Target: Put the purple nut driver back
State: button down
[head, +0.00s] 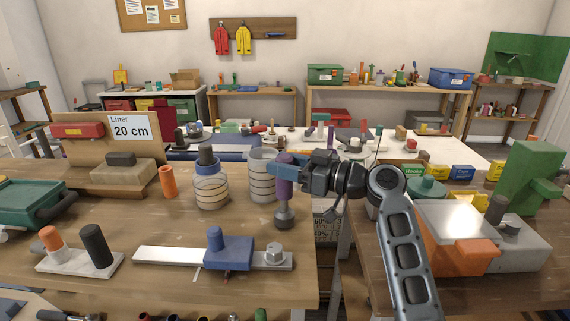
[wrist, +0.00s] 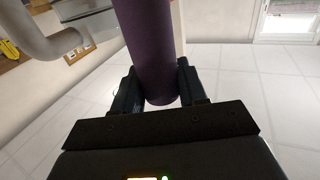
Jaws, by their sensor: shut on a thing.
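The purple nut driver (head: 285,190) is upright in the head view, with its purple handle above and a grey rounded end below. My gripper (head: 284,169) is shut on the upper part of the handle, reaching in from the right. In the wrist view the purple handle (wrist: 152,45) stands between the two dark fingers of my gripper (wrist: 157,88). The driver hangs near the right edge of the wooden bench (head: 110,222); I cannot tell whether its lower end touches anything.
A ringed grey cylinder (head: 262,185) is just left of the driver. A second ringed cylinder (head: 211,192) has a dark-topped piece in it. A blue block (head: 229,250) sits on a pale bar in front. An orange box (head: 455,246) is on the right bench, across a gap.

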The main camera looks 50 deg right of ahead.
jog(key=shift+f, duration=0.35)
jog(key=c, duration=0.6)
grip_release()
jog(key=shift+r, duration=0.25)
jog(key=b+v, duration=0.2)
jog(key=v, duration=0.5)
jog(key=shift+s+d+f, duration=0.1)
jog(key=shift+s+f, duration=0.05)
jog(key=shift+s, duration=0.1)
